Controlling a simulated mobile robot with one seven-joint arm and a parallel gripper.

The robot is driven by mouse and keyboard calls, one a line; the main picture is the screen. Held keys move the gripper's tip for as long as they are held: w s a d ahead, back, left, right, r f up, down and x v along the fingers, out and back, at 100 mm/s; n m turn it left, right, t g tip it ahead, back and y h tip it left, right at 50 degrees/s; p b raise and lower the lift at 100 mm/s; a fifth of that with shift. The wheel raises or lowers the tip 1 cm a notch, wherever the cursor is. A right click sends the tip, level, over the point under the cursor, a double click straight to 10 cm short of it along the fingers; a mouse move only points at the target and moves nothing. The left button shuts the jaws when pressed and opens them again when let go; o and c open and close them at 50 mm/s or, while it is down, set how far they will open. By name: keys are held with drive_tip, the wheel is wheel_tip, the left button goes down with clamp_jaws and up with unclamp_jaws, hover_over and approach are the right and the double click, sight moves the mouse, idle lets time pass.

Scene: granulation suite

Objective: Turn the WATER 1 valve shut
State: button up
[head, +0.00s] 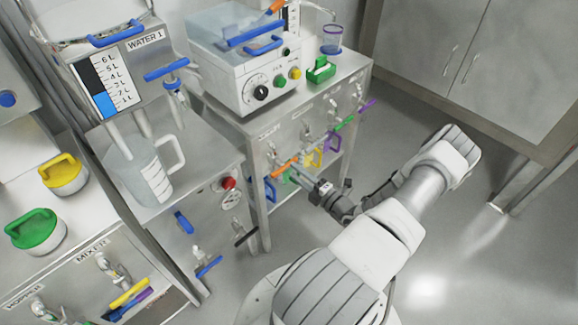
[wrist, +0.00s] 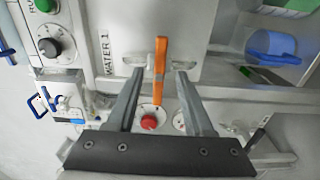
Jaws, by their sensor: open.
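The WATER 1 valve has an orange lever (head: 285,163) on the front of the steel cabinet, and the lever also shows in the wrist view (wrist: 160,70). The WATER 1 label (wrist: 105,54) is beside it in the wrist view. The lever looks crosswise to its metal pipe. My gripper (head: 318,188) is open and reaches toward the cabinet front. In the wrist view its fingertips (wrist: 159,72) are apart on both sides of the lever. No contact is visible.
Green (head: 345,122) and purple (head: 367,104) levers sit farther right on the same cabinet. A white machine (head: 245,65) stands on top. A red button (head: 228,183) is on the panel to the left. A tank (head: 125,75) also marked WATER 1 stands above a jug (head: 145,170).

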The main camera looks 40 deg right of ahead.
drive_tip(key=s+d, duration=0.1)
drive_tip(key=s, duration=1.1)
drive_tip(key=shift+s+p, duration=0.3)
drive_tip(key=shift+p, duration=0.05)
